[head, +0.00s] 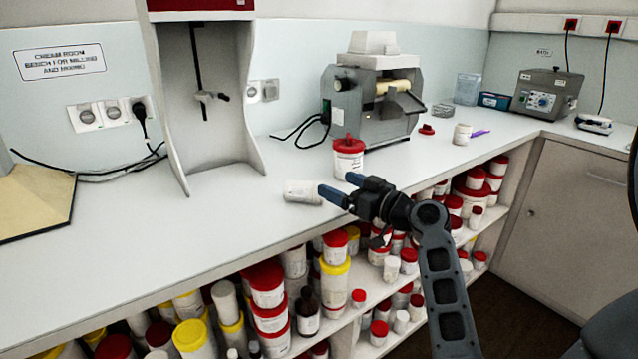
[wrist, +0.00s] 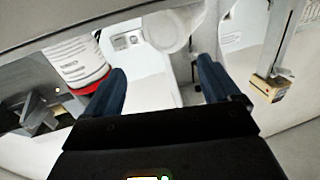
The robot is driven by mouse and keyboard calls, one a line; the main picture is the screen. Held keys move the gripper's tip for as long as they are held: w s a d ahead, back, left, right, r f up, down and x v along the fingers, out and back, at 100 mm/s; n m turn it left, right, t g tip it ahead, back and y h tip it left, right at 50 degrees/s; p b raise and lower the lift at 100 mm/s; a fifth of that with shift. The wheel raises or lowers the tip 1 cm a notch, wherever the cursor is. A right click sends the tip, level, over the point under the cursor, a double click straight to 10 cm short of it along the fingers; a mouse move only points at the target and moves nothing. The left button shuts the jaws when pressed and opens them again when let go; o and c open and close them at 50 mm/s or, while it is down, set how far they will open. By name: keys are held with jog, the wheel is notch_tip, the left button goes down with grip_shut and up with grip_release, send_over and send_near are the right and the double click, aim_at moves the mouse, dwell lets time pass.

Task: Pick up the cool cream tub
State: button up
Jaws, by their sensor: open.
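A white tub (head: 302,192) lies on its side on the bench, near the front edge. A white tub with a red lid (head: 348,157) stands upright behind it, in front of the mill. I cannot read the labels, so which is the cool cream tub is unclear. My gripper (head: 340,184) is open and empty, just right of the lying tub and in front of the red-lidded tub. In the wrist view, a round white end (wrist: 172,28) shows beyond the open fingers (wrist: 160,70), and the red-lidded tub (wrist: 78,62) is to the left.
The grey mill (head: 375,95) stands behind the tubs. A grey stand (head: 205,100) is to the left. A small white tub (head: 462,134) and a red cap (head: 427,129) are farther right. Shelves below hold several tubs. The bench's left front is clear.

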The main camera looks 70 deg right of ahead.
aim_at(305, 191)
jog(key=p+x, duration=0.1)
jog(key=x, duration=0.5)
jog(key=shift+w+p, duration=0.3)
jog(key=shift+p, duration=0.1)
jog(key=shift+c, duration=0.3)
